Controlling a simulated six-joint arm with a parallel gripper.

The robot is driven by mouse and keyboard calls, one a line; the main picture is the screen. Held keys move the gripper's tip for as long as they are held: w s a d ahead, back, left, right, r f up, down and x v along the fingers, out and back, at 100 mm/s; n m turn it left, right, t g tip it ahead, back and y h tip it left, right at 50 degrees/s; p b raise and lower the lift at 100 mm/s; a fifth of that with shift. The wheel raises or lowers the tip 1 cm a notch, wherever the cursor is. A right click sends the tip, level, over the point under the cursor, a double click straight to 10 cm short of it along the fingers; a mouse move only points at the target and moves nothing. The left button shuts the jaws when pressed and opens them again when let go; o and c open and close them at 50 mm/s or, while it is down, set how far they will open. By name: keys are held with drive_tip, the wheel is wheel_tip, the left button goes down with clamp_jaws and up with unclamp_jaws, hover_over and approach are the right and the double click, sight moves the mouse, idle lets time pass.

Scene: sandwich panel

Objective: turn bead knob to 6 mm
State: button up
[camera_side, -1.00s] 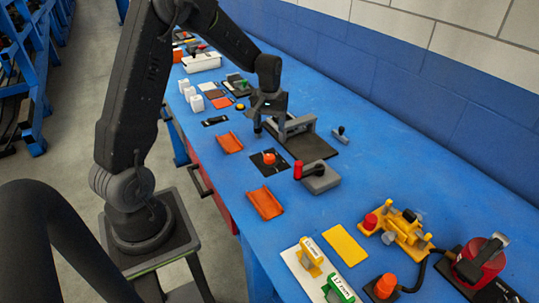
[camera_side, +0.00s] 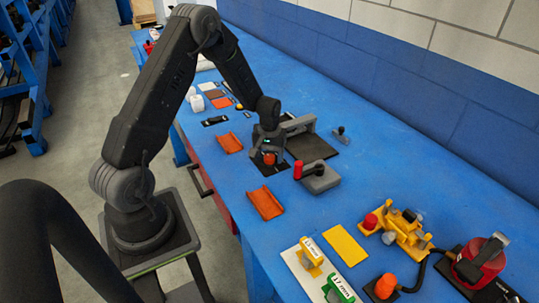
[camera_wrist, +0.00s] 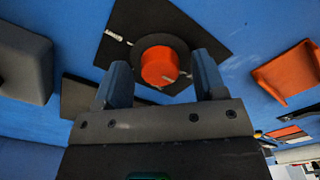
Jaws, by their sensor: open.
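The bead knob is a round orange knob (camera_side: 269,158) with a dark collar on a square black plate (camera_side: 262,168), on the blue bench. In the wrist view the knob (camera_wrist: 159,66) shows ahead of my fingers, roughly centred between them, with pale markings on its black plate (camera_wrist: 126,22). The setting on the scale is too small to read. My gripper (camera_side: 267,153) points down over the knob, fingers apart. In the wrist view my gripper (camera_wrist: 163,75) is open with one finger on each side of the knob. I cannot tell whether either finger touches it.
A grey block with a red-tipped lever (camera_side: 318,179) stands close right of the knob. A dark plate with a grey frame (camera_side: 312,147) lies behind. Yellow fixtures (camera_side: 405,229) stand at the right.

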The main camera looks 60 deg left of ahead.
drive_tip(key=shift+c, duration=0.3)
drive_tip(key=c, duration=0.9)
drive_tip(key=shift+o, duration=0.2)
